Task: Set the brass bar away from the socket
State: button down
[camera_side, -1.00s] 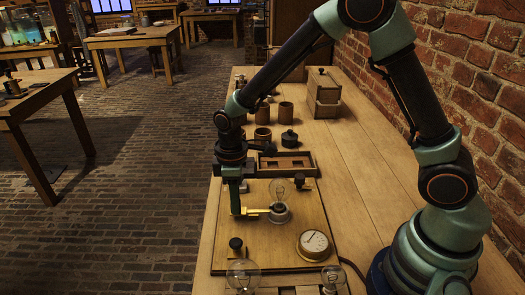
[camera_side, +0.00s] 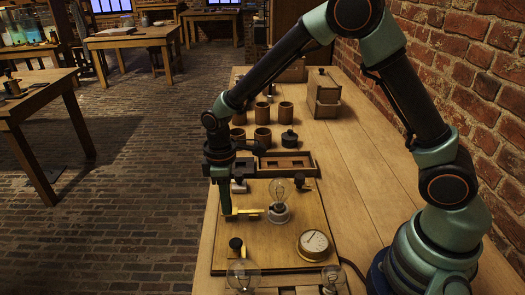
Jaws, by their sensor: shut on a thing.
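The brass bar (camera_side: 248,211) is a thin yellow bar just left of the socket (camera_side: 279,215), which holds a clear glass bulb (camera_side: 280,191). My gripper (camera_side: 229,213) points down over the left part of the wooden board (camera_side: 285,237) and is shut on the bar's left end. The bar's right end points at the socket. A small gap seems to show between them. The bar looks about level, but whether it touches the board is hard to tell.
A brass-rimmed dial (camera_side: 314,243) sits right of centre on the board, and a black knob (camera_side: 236,243) stands at front left. A wooden tray (camera_side: 306,164) and several brown jars (camera_side: 263,138) stand behind. The board's middle front is clear.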

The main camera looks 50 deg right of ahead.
jog(key=shift+w+a, duration=0.25)
jog(key=c, duration=0.8)
grip_release()
jog(key=shift+o, duration=0.8)
jog(key=shift+s, duration=0.1)
jog(key=shift+d, duration=0.1)
notch_tip(320, 180, up, 12)
jog(key=shift+r, duration=0.15)
